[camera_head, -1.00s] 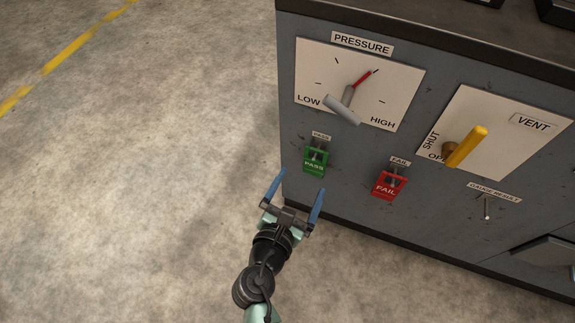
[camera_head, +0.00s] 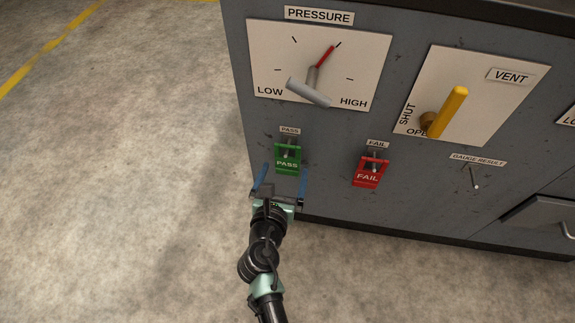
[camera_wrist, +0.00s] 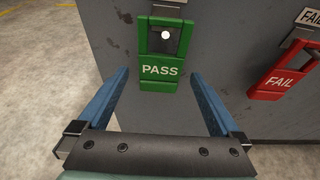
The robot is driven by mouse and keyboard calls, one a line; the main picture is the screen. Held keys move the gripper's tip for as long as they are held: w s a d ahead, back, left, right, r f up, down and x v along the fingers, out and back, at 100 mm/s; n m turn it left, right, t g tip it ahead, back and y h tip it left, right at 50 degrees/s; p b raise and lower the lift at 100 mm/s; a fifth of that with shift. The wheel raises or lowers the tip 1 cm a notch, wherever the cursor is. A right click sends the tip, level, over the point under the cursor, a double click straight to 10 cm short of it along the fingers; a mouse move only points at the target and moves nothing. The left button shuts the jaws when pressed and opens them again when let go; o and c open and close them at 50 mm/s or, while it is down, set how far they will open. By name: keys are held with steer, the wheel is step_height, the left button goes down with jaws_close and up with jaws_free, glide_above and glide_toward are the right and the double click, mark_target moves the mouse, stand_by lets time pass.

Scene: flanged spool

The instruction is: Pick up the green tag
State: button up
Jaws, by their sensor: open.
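The green tag (camera_head: 287,163), marked PASS, hangs on a peg on the grey panel under a small PASS label. In the wrist view the green tag (camera_wrist: 158,71) is upright, just beyond my fingertips and between their lines. The peg's round end shows through the tag's opening. My gripper (camera_head: 283,178) is open and empty, with its two blue fingers spread and pointing toward the panel. In the wrist view my gripper (camera_wrist: 160,85) has one finger on each side below the tag, with no finger seen touching it.
A red FAIL tag (camera_head: 369,171) hangs to the right. An empty GAUGE RESULT peg (camera_head: 474,177) is further right. A grey pressure handle (camera_head: 308,91) and a yellow vent lever (camera_head: 448,112) stick out above. The floor at left is clear.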

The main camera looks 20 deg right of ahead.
mark_target(288, 160)
steer(key=shift+b+x, duration=0.45)
steer(key=shift+x, duration=1)
steer(key=c, duration=1.3)
